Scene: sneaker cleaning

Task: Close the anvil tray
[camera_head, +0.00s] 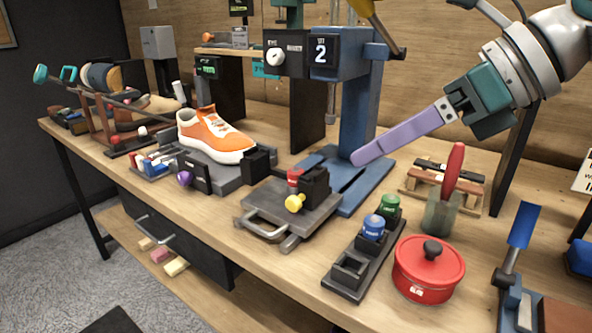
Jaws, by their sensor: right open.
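The anvil tray (264,205) is a grey plate at the front of the blue press (357,105). It sticks out from the press base toward the table's front edge, with a metal loop handle (262,230) on its near side. A dark block with a red part and a yellow knob (295,203) stands on it. My right gripper (361,157) comes in from the upper right. Its long lilac finger part points down-left, in front of the press column and apart from the tray. It is open; the gap between its fingers is hard to see. My left gripper is not in view.
An orange sneaker (215,133) sits on a grey stand left of the tray. A rack with blue and green jars (374,228), a red lidded pot (428,268) and a cup with a red-handled tool (440,212) stand to the right. Bare wood shows before the tray.

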